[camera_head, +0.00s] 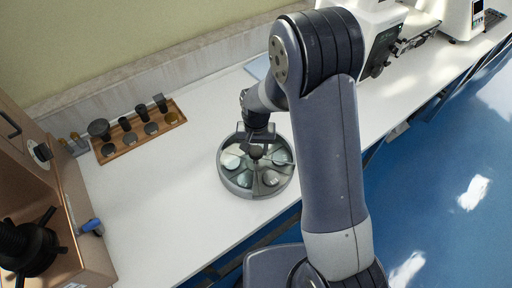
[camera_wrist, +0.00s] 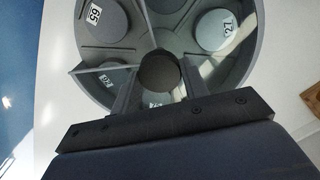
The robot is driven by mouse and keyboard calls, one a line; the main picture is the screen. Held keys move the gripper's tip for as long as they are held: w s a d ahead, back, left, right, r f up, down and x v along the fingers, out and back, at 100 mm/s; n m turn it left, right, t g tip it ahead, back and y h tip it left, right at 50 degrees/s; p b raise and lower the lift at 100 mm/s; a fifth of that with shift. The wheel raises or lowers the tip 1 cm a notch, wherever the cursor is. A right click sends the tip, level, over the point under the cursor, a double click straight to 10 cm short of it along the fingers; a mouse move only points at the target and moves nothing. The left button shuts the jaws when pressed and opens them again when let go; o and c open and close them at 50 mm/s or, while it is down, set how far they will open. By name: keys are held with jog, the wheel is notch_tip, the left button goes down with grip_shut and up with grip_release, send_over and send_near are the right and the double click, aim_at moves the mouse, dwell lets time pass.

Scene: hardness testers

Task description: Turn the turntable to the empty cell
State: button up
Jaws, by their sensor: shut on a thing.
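The turntable (camera_head: 238,187) is a round grey dish on the white bench, split by thin walls into several wedge cells. It fills the top of the wrist view (camera_wrist: 249,62). Round discs lie in several cells; labels 65 (camera_wrist: 95,14) and 27 (camera_wrist: 228,28) can be read, others are partly hidden. I cannot tell which cell is empty. My gripper (camera_head: 258,147) points down over the turntable's middle. Its two fingers stand either side of the dark round centre knob (camera_wrist: 159,72) and are shut on it. My fingers and wrist hide part of the near cells.
A wooden tray (camera_head: 139,134) with dark cylinders and discs stands on the left of the bench (camera_head: 160,205). White testing machines (camera_head: 385,40) stand at the back right. A brown cabinet (camera_head: 60,190) is at far left. The bench between tray and turntable is clear.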

jog(key=c, duration=0.6)
jog(key=shift+o, duration=0.2)
jog(key=shift+n+b, duration=0.5)
jog(key=shift+n, duration=0.3)
jog(key=shift+n+b, duration=1)
jog(key=shift+n, duration=1.1)
jog(key=shift+n+b, duration=0.9)
jog(key=shift+n, duration=2.2)
jog(key=o, duration=1.4)
